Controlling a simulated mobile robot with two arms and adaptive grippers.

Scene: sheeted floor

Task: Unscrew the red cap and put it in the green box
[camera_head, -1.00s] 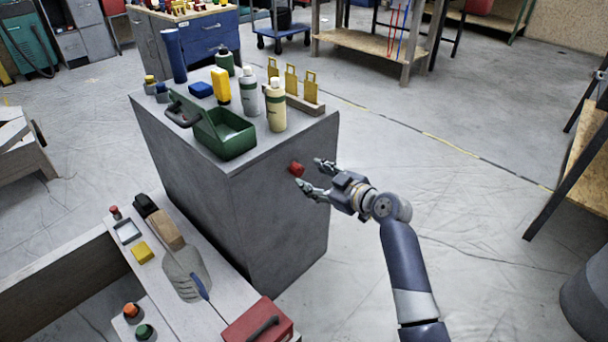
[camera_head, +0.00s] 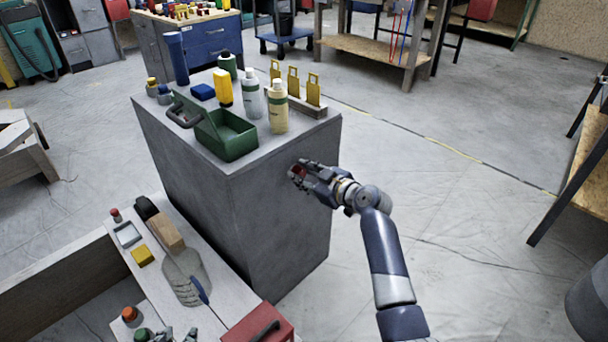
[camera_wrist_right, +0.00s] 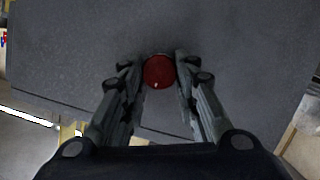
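The red cap (camera_head: 299,170) is on the side face of the grey cabinet (camera_head: 275,225), near its top corner. My right gripper (camera_head: 299,171) is at the cabinet face with its fingers on both sides of the cap. In the right wrist view the round red cap (camera_wrist_right: 158,72) sits between the fingertips, which appear closed against its sides. The green box (camera_head: 228,150) stands open on the cabinet top, left of the gripper, with its lid tipped back. Tips of my left gripper (camera_head: 178,334) show at the bottom edge, apart and empty; the rest of it is out of view.
Bottles (camera_head: 277,108), a yellow container (camera_head: 223,88) and a rack with yellow tags (camera_head: 313,95) crowd the cabinet top behind the green box. A low bench (camera_head: 225,290) with tools and a red toolbox (camera_head: 259,325) stands in front. Floor right of the cabinet is clear.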

